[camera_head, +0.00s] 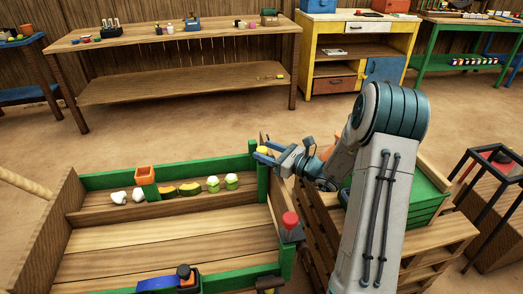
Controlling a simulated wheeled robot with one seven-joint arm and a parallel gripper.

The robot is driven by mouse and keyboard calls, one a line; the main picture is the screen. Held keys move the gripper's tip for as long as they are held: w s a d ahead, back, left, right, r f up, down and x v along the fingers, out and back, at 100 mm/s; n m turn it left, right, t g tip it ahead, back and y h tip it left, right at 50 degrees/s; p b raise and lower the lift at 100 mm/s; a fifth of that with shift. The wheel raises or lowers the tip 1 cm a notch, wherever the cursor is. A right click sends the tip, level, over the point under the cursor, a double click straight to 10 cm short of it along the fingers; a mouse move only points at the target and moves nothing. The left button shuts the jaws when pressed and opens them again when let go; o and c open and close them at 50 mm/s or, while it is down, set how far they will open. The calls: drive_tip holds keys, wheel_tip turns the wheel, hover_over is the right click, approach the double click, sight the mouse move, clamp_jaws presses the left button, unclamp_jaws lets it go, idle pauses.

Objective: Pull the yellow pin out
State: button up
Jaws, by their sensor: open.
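The yellow pin (262,150) shows as a small yellow top at the far right corner of the green and wooden tray stall, by a green post. I cannot tell whether either finger touches the pin. The lower part of the pin is hidden by the fingers and the post.
A red knob (290,220) stands on the stall's right side, close to my arm. A blue tool (165,283) lies at the front. A green crate (428,190) is right of my arm.

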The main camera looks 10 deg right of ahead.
sight(262, 149)
drive_tip(key=shift+x, duration=1.05)
clamp_jaws()
drive_tip(key=shift+r+p, duration=1.4)
drive_tip(key=shift+r, duration=0.95)
unclamp_jaws()
